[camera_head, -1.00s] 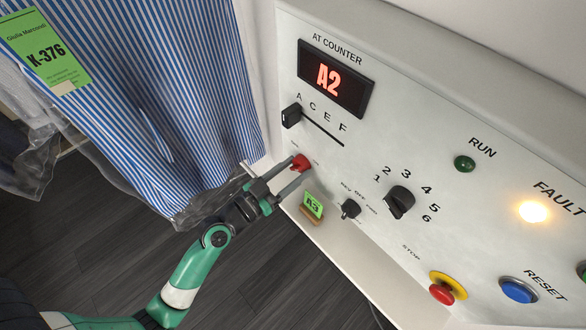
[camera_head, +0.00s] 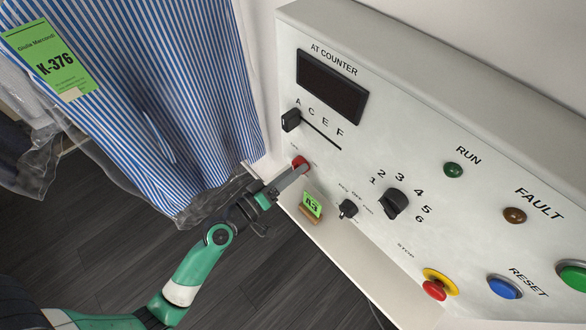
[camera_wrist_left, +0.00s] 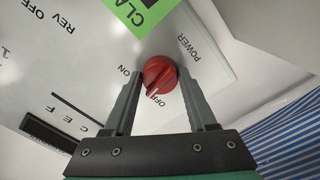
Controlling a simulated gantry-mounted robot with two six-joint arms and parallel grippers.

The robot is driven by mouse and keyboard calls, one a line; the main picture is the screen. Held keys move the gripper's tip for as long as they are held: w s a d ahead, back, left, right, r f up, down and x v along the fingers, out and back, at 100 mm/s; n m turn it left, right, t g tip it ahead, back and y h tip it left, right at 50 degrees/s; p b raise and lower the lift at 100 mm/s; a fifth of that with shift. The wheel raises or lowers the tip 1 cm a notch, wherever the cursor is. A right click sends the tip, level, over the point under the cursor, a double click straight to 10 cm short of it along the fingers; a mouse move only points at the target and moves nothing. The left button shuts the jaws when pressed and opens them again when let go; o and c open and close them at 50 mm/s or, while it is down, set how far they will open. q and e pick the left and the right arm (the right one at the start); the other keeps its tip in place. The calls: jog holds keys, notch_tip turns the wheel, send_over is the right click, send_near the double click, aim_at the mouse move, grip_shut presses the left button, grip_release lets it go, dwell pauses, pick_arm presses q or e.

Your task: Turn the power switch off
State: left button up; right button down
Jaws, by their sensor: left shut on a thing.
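The red power switch (camera_head: 298,161) sits low on the left of the white control panel. It is a round knob, and in the left wrist view (camera_wrist_left: 158,74) its white pointer line is at the OFF label. My left gripper (camera_head: 302,170) is at the knob, with one finger on each side of it. It is shut on the knob, which it partly hides in the head view. The display (camera_head: 332,87) is dark. The fault lamp (camera_head: 514,215) is unlit. My right gripper is not in view.
The red stop button (camera_head: 435,290) and blue reset button (camera_head: 504,287) are lower right. A blue-striped garment (camera_head: 170,90) hangs at left.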

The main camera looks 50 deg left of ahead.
pick_arm(q)
jog(key=shift+r+n+p, duration=0.1)
jog(key=shift+n+p, duration=0.8)
jog(key=shift+n, duration=2.7)
jog(key=o, duration=1.4)
jog(key=shift+c, duration=0.2)
jog(key=shift+s, duration=0.1)
jog(key=s+b, duration=0.3)
jog(key=s, duration=0.8)
jog(key=shift+s+d, duration=0.15)
jog(key=shift+s, duration=0.1)
